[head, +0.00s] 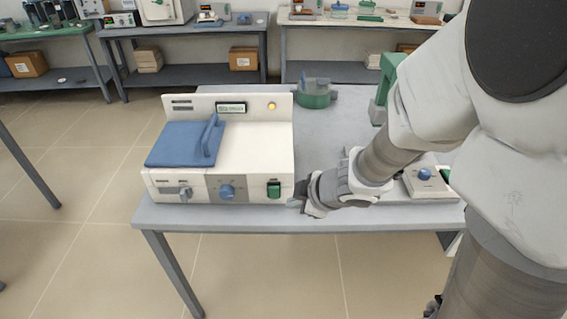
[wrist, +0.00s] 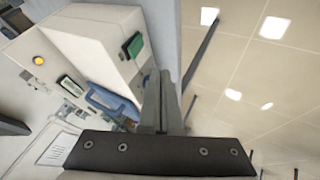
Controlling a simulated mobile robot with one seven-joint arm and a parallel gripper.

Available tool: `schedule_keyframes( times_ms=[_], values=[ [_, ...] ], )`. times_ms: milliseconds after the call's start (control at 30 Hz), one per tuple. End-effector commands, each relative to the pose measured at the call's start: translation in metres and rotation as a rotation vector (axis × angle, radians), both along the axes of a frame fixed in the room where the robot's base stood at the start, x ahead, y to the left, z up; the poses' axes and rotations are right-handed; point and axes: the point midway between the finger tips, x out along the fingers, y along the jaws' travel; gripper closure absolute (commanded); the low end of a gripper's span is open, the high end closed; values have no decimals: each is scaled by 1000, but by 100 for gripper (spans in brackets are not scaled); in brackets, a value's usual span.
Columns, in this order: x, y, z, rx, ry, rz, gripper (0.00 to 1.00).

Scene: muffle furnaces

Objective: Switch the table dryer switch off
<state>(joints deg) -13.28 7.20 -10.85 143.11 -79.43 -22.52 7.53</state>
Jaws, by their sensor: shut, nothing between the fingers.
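The table dryer (head: 245,150) is a white box with a blue lid on the grey table (head: 240,214). Its green switch (head: 274,190) sits at the right end of the front panel; it also shows in the wrist view (wrist: 133,45). Which way the switch is tipped is too small to tell. An amber lamp (head: 271,105) on the dryer's back panel looks lit, also in the wrist view (wrist: 38,60). My gripper (head: 299,201) is shut and empty, at the dryer's lower front right corner, just right of the switch. Its fingers (wrist: 166,85) point along the front, apart from the switch.
A blue knob (head: 227,191) and a grey lever (head: 185,191) share the front panel. A green round device (head: 313,93) stands behind on the table. A small white device with a blue knob (head: 424,175) stands right, partly behind my arm. The floor in front is clear.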

Motion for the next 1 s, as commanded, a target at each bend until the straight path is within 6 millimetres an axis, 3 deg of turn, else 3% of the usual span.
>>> schedule_keyframes(
  times_ms=[533,600,733,1000],
  values=[
    [48,37,-81,-1,1,1,100],
    [61,35,-69,-1,-3,-1,100],
    [76,34,-67,-1,-2,-1,100],
    [87,34,-66,-1,-2,-1,100]
  ],
)
